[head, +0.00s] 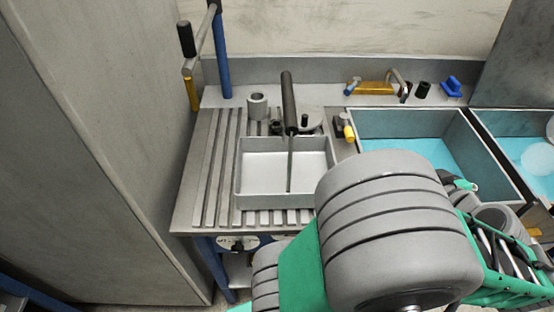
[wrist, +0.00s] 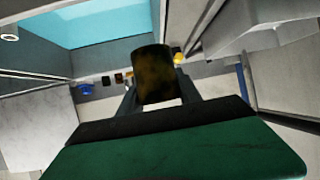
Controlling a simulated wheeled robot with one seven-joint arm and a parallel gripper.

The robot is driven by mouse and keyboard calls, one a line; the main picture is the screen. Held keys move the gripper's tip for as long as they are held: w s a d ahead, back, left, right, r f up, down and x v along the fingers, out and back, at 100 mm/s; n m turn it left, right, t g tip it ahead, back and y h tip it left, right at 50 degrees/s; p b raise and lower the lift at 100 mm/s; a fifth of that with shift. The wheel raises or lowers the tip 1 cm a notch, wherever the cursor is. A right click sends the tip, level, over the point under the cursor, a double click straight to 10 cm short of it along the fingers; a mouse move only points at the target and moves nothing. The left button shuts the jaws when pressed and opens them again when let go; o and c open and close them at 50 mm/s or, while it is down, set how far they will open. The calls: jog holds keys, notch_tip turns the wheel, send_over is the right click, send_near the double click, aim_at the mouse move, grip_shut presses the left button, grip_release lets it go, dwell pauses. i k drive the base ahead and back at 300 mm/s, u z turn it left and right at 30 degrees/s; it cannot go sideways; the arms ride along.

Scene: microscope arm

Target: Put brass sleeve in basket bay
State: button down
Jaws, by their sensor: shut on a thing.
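My gripper (wrist: 157,98) is shut on a dark, brownish-gold cylinder, the brass sleeve (wrist: 153,72), which stands out beyond the fingers in the wrist view. In the head view my own arm covers the right foreground, and I cannot make out the gripper or the sleeve there. A shallow grey rectangular tray (head: 258,191), open and mostly empty, sits on a slatted rack. It looks like a basket bay, but no label confirms this. A rod with a dark handle (head: 288,103) slants upward from it.
Two basins with blue bottoms, a near one (head: 400,121) and one at the far right (head: 505,130), lie right of the rack (head: 203,180). A grey ring (head: 258,106) stands behind the tray. A post with a lever (head: 221,60) rises at the back left, beside a tall grey panel (head: 105,150).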

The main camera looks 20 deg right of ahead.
aim_at(261, 178)
jog(key=u, duration=0.85)
jog(key=k, duration=1.15)
jog(key=u, duration=1.3)
jog(key=i, duration=1.55)
jog(key=z, duration=1.4)
jog(key=i, duration=0.7)
jog(key=z, duration=0.8)
